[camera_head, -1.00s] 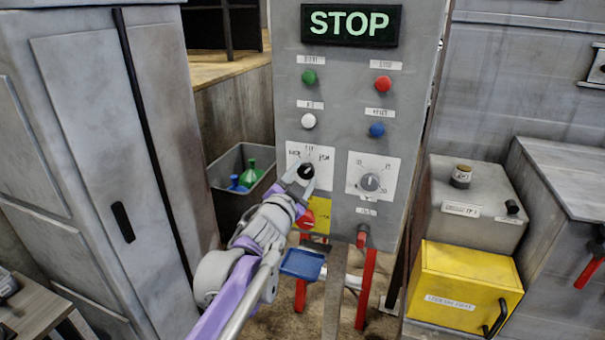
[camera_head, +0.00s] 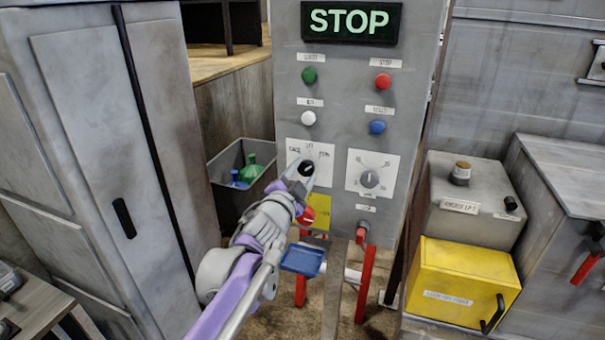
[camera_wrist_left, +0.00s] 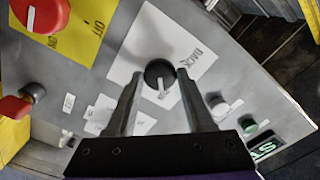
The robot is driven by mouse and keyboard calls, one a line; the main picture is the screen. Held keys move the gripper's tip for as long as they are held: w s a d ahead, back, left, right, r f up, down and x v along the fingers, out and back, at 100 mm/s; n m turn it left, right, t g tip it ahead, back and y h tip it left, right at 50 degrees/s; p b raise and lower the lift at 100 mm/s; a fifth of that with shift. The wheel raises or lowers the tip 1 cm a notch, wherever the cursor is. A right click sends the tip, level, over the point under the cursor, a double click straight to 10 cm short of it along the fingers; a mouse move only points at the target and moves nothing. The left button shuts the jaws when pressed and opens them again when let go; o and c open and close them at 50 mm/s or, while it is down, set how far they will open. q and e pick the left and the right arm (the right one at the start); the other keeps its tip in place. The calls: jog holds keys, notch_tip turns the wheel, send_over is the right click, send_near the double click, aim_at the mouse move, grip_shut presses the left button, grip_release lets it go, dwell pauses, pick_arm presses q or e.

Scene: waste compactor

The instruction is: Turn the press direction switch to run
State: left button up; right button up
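The press direction switch is a black round knob (camera_head: 306,168) with a white pointer, on a white label plate (camera_head: 323,151) on the grey panel. My left gripper (camera_head: 302,176) reaches it from lower left and partly covers it. In the left wrist view the knob (camera_wrist_left: 160,74) sits between the two fingertips of my left gripper (camera_wrist_left: 160,80), which appear to touch its sides. Its pointer runs toward the bottom of that view, which is the upper right of the panel. The BACK label (camera_wrist_left: 183,50) is readable there. My right gripper is not in view.
The panel also has a lit STOP sign (camera_head: 350,21), green (camera_head: 309,75), red (camera_head: 383,81), white (camera_head: 308,118) and blue (camera_head: 377,127) buttons, a grey dial (camera_head: 370,179) and a red rotary switch (camera_head: 307,215) just below my gripper. A cabinet (camera_head: 100,150) stands left.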

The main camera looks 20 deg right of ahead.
pick_arm(q)
jog(key=o, duration=0.4)
jog(key=shift+s+a, duration=0.3)
jog(key=shift+s, duration=0.1)
jog(key=b+v, duration=0.2)
jog(key=v, duration=0.8)
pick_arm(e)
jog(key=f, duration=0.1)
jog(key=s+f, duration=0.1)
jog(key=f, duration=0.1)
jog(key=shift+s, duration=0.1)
pick_arm(q)
jog(key=shift+w, duration=0.1)
